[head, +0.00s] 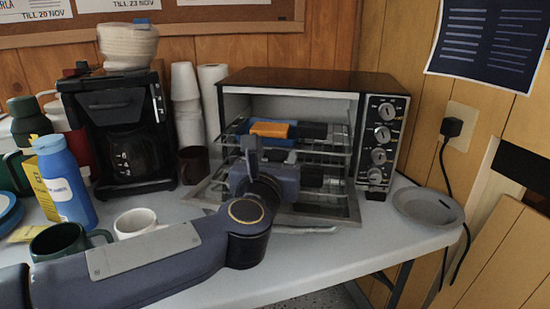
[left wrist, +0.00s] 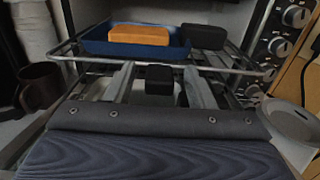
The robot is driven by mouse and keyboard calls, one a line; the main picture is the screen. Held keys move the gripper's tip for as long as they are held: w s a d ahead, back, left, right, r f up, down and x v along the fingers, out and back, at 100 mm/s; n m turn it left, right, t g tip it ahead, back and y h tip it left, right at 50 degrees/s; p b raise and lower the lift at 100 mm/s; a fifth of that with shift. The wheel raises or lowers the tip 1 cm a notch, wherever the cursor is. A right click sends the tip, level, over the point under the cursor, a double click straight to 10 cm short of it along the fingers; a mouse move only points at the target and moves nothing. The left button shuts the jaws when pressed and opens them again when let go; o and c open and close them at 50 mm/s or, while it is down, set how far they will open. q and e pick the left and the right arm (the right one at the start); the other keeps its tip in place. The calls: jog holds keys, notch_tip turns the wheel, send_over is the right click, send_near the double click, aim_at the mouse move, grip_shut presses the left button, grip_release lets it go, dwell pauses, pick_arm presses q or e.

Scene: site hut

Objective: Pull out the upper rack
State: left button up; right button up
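The toaster oven (head: 290,78) stands on the table with its door (head: 325,207) folded down. The upper rack (head: 325,150) juts partly out of the opening and carries a blue tray (left wrist: 100,46) with an orange block (left wrist: 138,35) and a dark block (left wrist: 204,36). My left gripper (left wrist: 158,72) is just in front of the upper rack; its two fingers stand apart with no visible grip on the front bar. Whether they touch the bar is unclear. A black block (left wrist: 159,80) shows between and beyond the fingers, lower down. My right gripper is out of view.
A coffee maker (head: 120,130), paper cups (head: 186,100) and a dark mug (head: 194,164) stand left of the oven. A blue bottle (head: 66,182), a green mug (head: 60,243) and a white mug (head: 134,222) are near my left arm. A grey plate (head: 428,205) lies right.

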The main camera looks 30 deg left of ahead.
pick_arm(q)
jog(key=p+v, duration=0.2)
jog(key=v, duration=0.4)
jog(key=shift+s+d+r, duration=0.1)
jog(key=shift+s+d, duration=0.05)
jog(key=shift+s, duration=0.2)
jog(key=shift+s+d, duration=0.2)
jog(key=shift+s, duration=0.3)
